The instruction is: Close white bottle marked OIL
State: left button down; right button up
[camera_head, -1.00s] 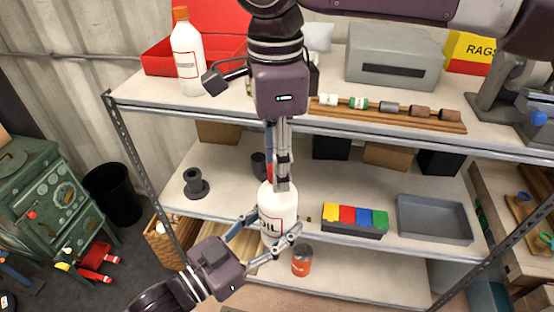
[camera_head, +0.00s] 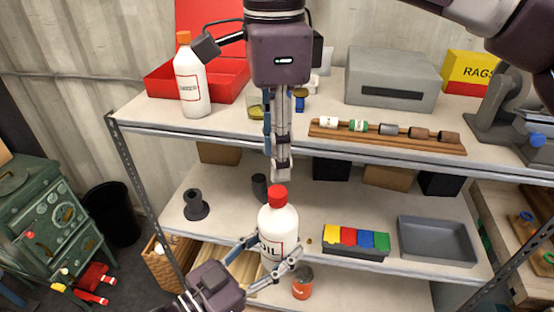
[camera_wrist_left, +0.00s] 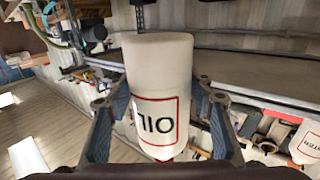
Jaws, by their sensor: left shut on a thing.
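The white bottle marked OIL (camera_head: 279,224) is upright in front of the middle shelf's edge, with a red cap (camera_head: 278,196) sitting on its top. My left gripper (camera_head: 268,258) is shut around the bottle's lower body. The left wrist view shows the bottle (camera_wrist_left: 158,75) between both fingers, its lettering upside down. My right gripper (camera_head: 278,172) points straight down just above the cap, apart from it. Its fingers look close together and are seen nearly edge-on, so their opening is unclear.
The upper shelf (camera_head: 240,122) holds another white bottle with an orange cap (camera_head: 191,85), a red box and a grey box. A tray of coloured blocks (camera_head: 355,243) and a grey tray (camera_head: 437,240) stand right of the OIL bottle. An orange can (camera_head: 302,284) is below.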

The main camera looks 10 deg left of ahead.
aim_at(278, 190)
jog(key=shift+r, duration=0.4)
jog(key=shift+w+d+f, duration=0.1)
jog(key=shift+f, duration=3.9)
grip_shut()
